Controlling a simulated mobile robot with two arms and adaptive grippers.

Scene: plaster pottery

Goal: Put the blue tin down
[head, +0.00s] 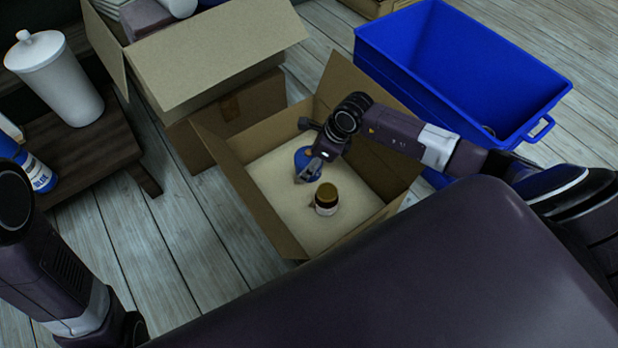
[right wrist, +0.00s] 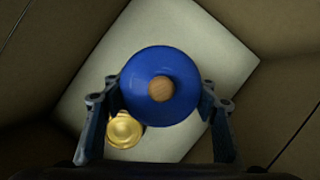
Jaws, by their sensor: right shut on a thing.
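The blue tin (head: 307,163) is in the open cardboard box (head: 238,205), low over or on its pale bottom; I cannot tell if it touches. My right gripper (head: 309,160) reaches down into the box and is shut on the tin. In the right wrist view the tin's round blue top (right wrist: 174,83) with a wooden knob sits between the two fingers (right wrist: 160,105). My left arm comes in at the lower left, but its gripper is not in view.
A jar with a gold lid (head: 326,196) stands in the box close to the tin; it also shows in the right wrist view (right wrist: 124,131). A blue bin (head: 455,75) is at the right. Another cardboard box (head: 235,110) is behind. A dark wooden table (head: 85,150) holds a white canister (head: 55,78).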

